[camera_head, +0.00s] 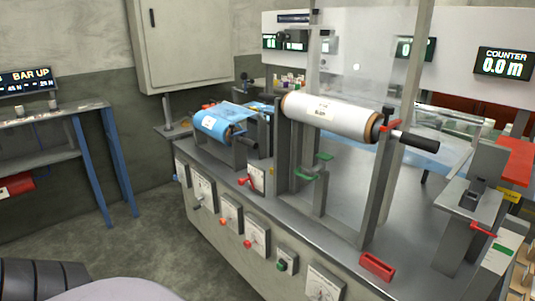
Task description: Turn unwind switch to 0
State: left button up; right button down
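The front of the film machine (219,226) carries a row of white switch plates. One plate with a grey lever (203,190) is at the left, then two with red knobs, a first plate (230,212) and a second plate (257,234). Another plate with a red lever (256,179) stands higher up. Their labels are too small to read, so I cannot tell which is the unwind switch or its setting. Neither gripper shows.
A blue film roll (212,125) and a larger white roll (328,118) sit on the machine. A clear panel stands behind the white roll. A blue-legged bench (62,118) is at the left. Grey floor (150,240) lies open in front. A counter display (503,63) reads 0.0 m.

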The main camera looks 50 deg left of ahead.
aim_at(247, 243)
jog(key=u, duration=1.6)
jog(key=i+j+z, duration=0.15)
jog(key=z, duration=0.65)
jog(key=i+j+z, duration=0.45)
jog(key=j, duration=0.2)
jog(key=i+j, duration=0.1)
jog(key=j, duration=0.4)
jog(key=i+j+z, duration=0.1)
jog(key=j, duration=0.4)
